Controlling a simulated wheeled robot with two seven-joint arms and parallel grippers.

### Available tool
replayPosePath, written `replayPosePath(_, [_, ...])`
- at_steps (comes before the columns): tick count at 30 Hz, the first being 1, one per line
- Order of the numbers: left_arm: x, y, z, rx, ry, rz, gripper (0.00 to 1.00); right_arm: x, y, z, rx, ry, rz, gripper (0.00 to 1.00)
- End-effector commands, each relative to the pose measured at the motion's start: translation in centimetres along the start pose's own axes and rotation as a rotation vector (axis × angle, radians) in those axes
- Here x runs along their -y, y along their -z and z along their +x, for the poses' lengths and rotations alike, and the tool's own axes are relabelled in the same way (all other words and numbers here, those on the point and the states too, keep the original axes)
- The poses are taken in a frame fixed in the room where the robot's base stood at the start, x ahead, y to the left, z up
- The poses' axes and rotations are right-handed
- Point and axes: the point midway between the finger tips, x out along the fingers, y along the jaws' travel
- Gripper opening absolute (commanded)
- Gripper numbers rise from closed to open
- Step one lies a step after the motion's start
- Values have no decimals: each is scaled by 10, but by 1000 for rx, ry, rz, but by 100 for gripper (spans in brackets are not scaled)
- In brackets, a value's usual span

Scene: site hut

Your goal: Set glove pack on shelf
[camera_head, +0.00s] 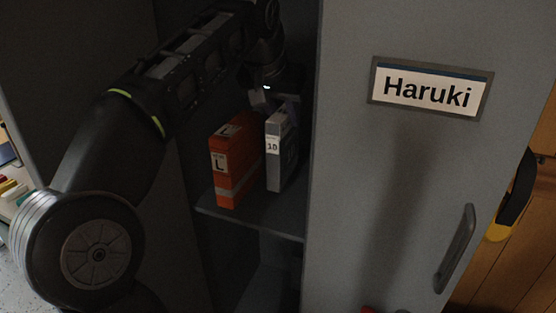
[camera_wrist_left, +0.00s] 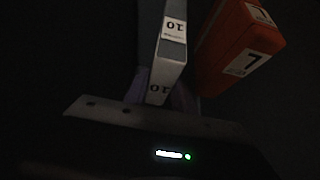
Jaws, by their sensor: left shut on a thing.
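The glove pack, a slim grey box labelled 10 (camera_head: 283,160), is upright inside the dark locker, above the shelf (camera_head: 255,217). I cannot tell whether its base touches the shelf. My left gripper (camera_head: 273,101) reaches into the locker from above and is shut on the pack's top end. In the left wrist view the grey pack (camera_wrist_left: 171,55) extends away from between the dim fingers (camera_wrist_left: 160,92). My right gripper is not in view.
An orange pack labelled L (camera_head: 234,165) stands on the shelf just left of the grey pack, with a narrow gap. The locker door (camera_head: 400,180) with a Haruki nameplate (camera_head: 430,89) and a handle (camera_head: 455,248) is close on the right. A little bare shelf shows in front.

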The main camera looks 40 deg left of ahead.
Motion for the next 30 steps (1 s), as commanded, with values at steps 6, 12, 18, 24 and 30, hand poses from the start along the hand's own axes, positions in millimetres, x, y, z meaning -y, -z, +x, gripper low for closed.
replayPosePath(6, [1,-14,21,0,2,0,0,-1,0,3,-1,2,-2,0])
replayPosePath(12, [0,-13,21,0,1,0,0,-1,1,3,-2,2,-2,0])
replayPosePath(18, [1,-21,32,2,1,-1,0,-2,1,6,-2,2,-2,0])
replayPosePath(24, [1,-35,54,1,1,-1,0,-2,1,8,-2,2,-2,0])
replayPosePath(30, [1,-36,56,-1,1,-1,0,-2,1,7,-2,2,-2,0])
